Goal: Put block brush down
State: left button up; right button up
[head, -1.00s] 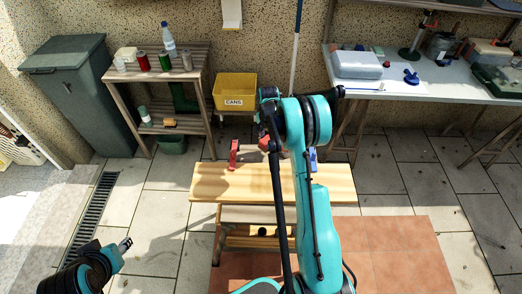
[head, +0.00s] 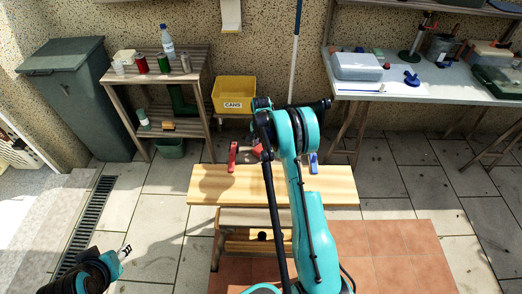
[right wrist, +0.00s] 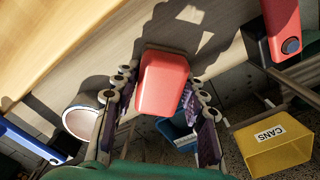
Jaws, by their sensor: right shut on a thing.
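The block brush (right wrist: 163,82) has a red body, with a dark strip along its top edge in the right wrist view. My right gripper (right wrist: 158,98) is shut on it, one finger on each side. The brush is at the wooden bench top (head: 212,188); I cannot tell whether it touches the wood. In the head view my right arm hides most of this gripper, and a bit of red (head: 257,151) shows beside it. My left gripper (head: 125,252) is low at the left, away from the bench; its fingers are too small to judge.
A red clamp (head: 232,157) and a blue clamp (head: 313,162) stand at the bench's far edge, either side of the brush. A yellow CANS bin (head: 234,90) is behind. The bench top's left part is clear. A shelf (head: 120,82) and worktable (head: 430,92) stand farther back.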

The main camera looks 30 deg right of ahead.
jog(key=o, duration=1.2)
jog(key=shift+s+f, duration=0.1)
jog(key=shift+f, duration=0.05)
